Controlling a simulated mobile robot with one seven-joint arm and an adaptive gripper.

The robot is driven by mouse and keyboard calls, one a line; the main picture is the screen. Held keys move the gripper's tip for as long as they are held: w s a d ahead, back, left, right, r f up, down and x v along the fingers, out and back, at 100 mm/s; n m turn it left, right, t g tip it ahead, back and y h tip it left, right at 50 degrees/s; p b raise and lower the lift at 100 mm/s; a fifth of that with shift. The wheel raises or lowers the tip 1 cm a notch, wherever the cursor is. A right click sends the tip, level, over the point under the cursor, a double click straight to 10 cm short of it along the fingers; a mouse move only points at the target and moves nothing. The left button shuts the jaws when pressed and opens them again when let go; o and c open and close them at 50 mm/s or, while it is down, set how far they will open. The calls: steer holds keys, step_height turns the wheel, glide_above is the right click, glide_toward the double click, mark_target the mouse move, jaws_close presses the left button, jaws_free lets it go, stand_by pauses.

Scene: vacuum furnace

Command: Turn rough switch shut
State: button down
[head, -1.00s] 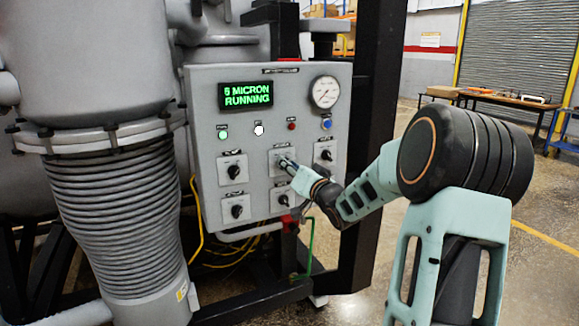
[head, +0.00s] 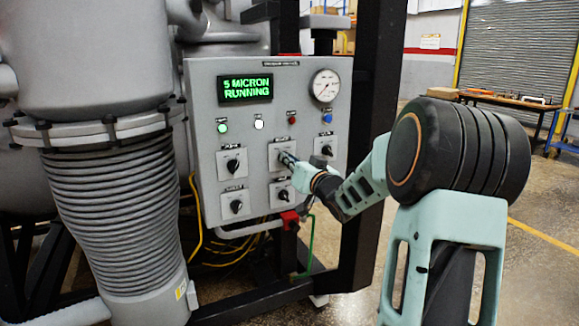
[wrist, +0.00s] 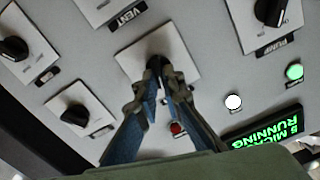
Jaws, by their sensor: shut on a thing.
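The grey control panel (head: 200,110) stands at centre in the head view, with several black knobs on pale plates. My gripper (head: 284,156) is at the upper middle switch plate (head: 274,160). In the wrist view my gripper's two blue fingers (wrist: 163,82) are closed on the black knob (wrist: 155,62) of that switch. The fingers cover most of the knob and its label, so its name and exact angle cannot be read. The neighbouring switch (wrist: 97,8) carries the label VENT. The display (head: 246,89) reads 5 MICRON RUNNING in green.
Other knobs sit close by: upper left (head: 232,165), lower left (head: 236,206), upper right (head: 326,150) and lower middle (head: 283,195). A gauge (head: 326,86) and indicator lamps are above. A red fitting (head: 290,219) and black frame post (head: 365,130) are near my arm.

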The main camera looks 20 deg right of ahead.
steer(key=shift+a+n+b, duration=0.15)
steer(key=shift+n+b, duration=1.65)
steer(key=shift+n, duration=0.4)
steer(key=shift+a+n+b, duration=0.1)
steer(key=shift+n+b, duration=1.65)
steer(key=shift+n, duration=0.45)
steer(key=c, duration=2.1)
jaws_free()
steer(key=s, duration=1.2)
steer(key=shift+d, duration=0.25)
